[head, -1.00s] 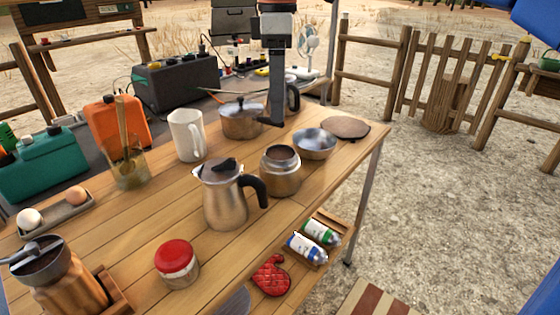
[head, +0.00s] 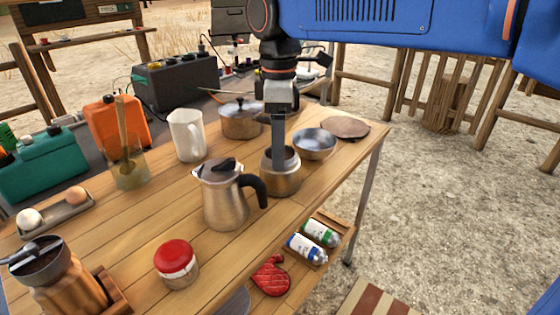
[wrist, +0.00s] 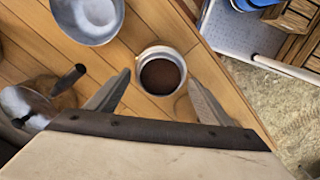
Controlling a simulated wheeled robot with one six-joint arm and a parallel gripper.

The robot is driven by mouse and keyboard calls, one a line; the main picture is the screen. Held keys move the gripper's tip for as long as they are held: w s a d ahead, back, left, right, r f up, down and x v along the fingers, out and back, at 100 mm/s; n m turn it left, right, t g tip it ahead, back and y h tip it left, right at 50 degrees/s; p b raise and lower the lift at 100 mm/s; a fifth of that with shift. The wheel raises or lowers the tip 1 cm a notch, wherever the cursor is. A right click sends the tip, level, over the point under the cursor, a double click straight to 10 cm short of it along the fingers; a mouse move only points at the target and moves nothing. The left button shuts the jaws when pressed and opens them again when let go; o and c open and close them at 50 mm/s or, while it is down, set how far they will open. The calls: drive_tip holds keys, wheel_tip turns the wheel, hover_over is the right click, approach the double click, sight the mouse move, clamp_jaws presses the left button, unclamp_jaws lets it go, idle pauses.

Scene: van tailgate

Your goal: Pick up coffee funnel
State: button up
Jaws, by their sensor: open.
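The coffee funnel appears as a round rim filled with brown coffee (wrist: 161,77), seated in the mouth of the steel moka pot base (head: 281,184). The base stands upright on the wooden table, just right of and behind the steel moka pot top with its black handle (head: 226,203). My gripper (wrist: 158,80) is open and points down over the base.
A metal bowl (head: 322,142) stands close behind and right of the base; it also shows in the wrist view (wrist: 88,20). A red-lidded jar (head: 176,258) stands in front. The table edge lies to the right.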

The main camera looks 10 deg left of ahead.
drive_tip(key=c, duration=1.1)
drive_tip(key=shift+c, duration=0.2)
